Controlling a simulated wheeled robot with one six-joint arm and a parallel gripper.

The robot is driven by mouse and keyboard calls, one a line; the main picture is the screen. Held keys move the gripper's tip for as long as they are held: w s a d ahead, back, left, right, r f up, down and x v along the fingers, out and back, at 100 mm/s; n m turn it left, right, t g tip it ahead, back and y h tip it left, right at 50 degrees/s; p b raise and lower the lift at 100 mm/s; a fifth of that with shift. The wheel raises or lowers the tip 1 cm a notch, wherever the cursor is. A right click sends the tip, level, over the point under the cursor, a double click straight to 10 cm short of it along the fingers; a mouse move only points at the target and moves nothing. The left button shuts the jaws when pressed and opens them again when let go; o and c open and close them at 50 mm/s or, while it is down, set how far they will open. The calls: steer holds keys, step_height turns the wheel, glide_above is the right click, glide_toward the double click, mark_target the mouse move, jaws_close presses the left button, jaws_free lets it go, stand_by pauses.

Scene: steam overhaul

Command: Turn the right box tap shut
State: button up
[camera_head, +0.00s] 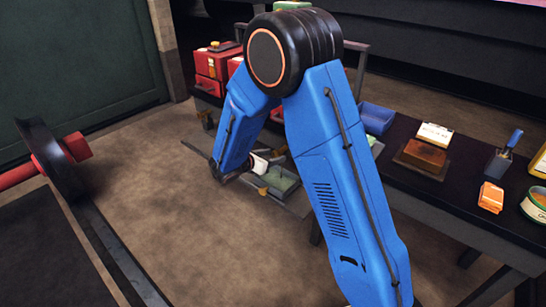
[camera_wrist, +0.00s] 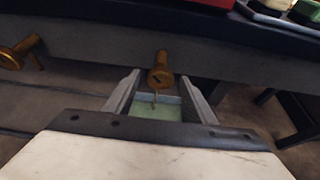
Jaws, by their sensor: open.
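In the wrist view, a brass tap (camera_wrist: 160,76) sticks out from a dark grey beam, right of a second brass tap (camera_wrist: 18,52). A short, thin pin hangs down below its round end. My gripper (camera_wrist: 160,78) is open, with one finger on each side of the right tap. I see a gap on both sides, and the fingers do not appear to touch it. In the head view my blue arm reaches down to the low tray area, and the gripper's jaws are too small to make out.
A pale green tray (camera_wrist: 148,110) lies below the right tap; it also shows in the head view (camera_head: 284,180). Open floor (camera_head: 150,210) lies left.

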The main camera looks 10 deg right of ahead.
steer(key=shift+w+d, duration=0.1)
steer(key=shift+d, duration=0.05)
steer(key=c, duration=1)
steer(key=m+t+y, duration=0.1)
steer(key=m+t, duration=0.1)
steer(key=m, duration=0.1)
steer(key=shift+f, duration=0.1)
steer(key=shift+s+d+m+t+y, duration=0.15)
steer(key=shift+m+t, duration=0.3)
steer(key=shift+m, duration=0.3)
steer(key=shift+s+a+m+t+y, duration=0.15)
steer(key=shift+m+t, duration=0.3)
steer(key=shift+m, duration=0.3)
steer(key=shift+w+d, duration=0.1)
steer(key=o, duration=1)
